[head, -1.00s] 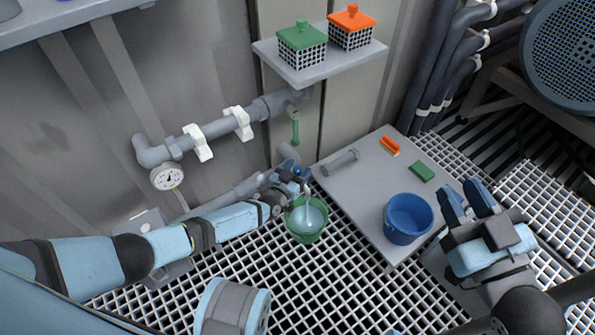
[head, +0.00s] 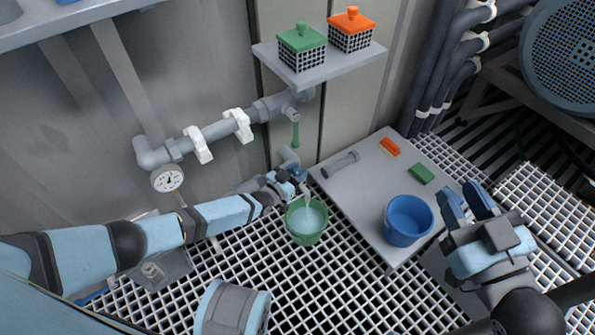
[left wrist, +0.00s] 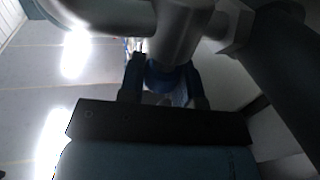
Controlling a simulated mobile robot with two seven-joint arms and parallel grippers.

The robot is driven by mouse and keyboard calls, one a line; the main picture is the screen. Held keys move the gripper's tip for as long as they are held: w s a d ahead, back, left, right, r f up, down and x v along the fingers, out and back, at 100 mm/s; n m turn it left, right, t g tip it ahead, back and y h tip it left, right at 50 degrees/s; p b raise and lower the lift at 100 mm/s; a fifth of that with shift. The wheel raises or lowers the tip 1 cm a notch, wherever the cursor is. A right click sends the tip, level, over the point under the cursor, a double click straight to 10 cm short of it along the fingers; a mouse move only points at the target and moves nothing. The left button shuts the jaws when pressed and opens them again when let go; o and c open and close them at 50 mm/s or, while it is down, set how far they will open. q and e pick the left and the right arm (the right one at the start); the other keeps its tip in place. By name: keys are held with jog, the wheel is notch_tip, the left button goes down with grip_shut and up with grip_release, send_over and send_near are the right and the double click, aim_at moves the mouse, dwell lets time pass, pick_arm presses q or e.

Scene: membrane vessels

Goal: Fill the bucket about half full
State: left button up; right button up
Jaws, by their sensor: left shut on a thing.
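A green bucket (head: 306,236) stands upright on the floor grating below a grey pipe outlet. A thin pale stream (head: 308,196) falls into it, and pale water (head: 308,218) shows inside; the exact level is hard to judge. My left gripper (head: 294,178) is at the outlet, just above and left of the bucket, shut on a blue tap handle (head: 301,173). In the left wrist view the blue tap handle (left wrist: 165,77) sits between the dark fingers. My right gripper (head: 464,196) is open and empty, right of the blue bucket.
A blue bucket (head: 404,238), an orange brush (head: 390,147), a green block (head: 421,174) and a grey cylinder (head: 341,164) are on a low grey table (head: 367,193). A pressure gauge (head: 168,179) and pipes are on the wall. Open grating lies in front.

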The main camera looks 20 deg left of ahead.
pick_arm(q)
jog(key=shift+a+m+g+h, duration=0.1)
jog(key=shift+m+g+h, duration=1.4)
jog(key=shift+h, duration=0.6)
jog(key=shift+m, duration=0.3)
jog(key=o, duration=0.9)
